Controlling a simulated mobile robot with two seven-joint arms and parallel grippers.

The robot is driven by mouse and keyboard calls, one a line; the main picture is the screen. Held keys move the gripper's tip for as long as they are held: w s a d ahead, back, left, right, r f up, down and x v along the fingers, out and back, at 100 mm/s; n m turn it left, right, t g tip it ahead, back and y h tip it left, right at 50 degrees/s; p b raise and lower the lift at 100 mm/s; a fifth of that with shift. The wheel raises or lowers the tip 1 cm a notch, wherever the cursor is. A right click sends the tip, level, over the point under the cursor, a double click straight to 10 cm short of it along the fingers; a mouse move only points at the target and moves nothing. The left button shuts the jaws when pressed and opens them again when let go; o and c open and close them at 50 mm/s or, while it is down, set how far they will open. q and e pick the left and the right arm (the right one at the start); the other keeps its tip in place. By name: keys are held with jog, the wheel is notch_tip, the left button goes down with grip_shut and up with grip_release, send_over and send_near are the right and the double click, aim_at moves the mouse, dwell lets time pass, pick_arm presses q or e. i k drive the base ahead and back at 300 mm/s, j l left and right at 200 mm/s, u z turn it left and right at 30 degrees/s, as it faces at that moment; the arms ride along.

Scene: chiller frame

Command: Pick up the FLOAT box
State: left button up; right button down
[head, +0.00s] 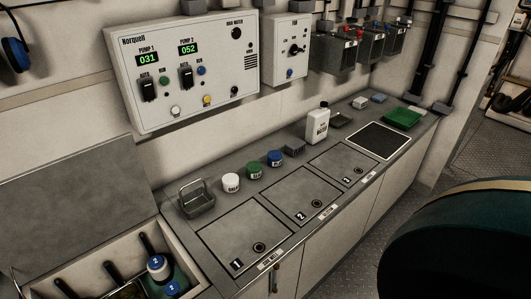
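I cannot make out a box marked FLOAT; the small lettering is too blurred to read. Several small box-like things stand on the grey counter (170,200): a dark grey one (294,148) near the middle, a pale one (360,103) and a blue-grey one (379,98) toward the far end. I cannot tell whether one of them is the FLOAT box. Neither of my grippers is in view.
Hatches 1 (235,235), 2 (300,190) and 3 (345,160) are shut. An open bin (190,255) is lower left.

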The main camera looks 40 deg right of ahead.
aim_at(297, 145)
jog(key=z, duration=1.2)
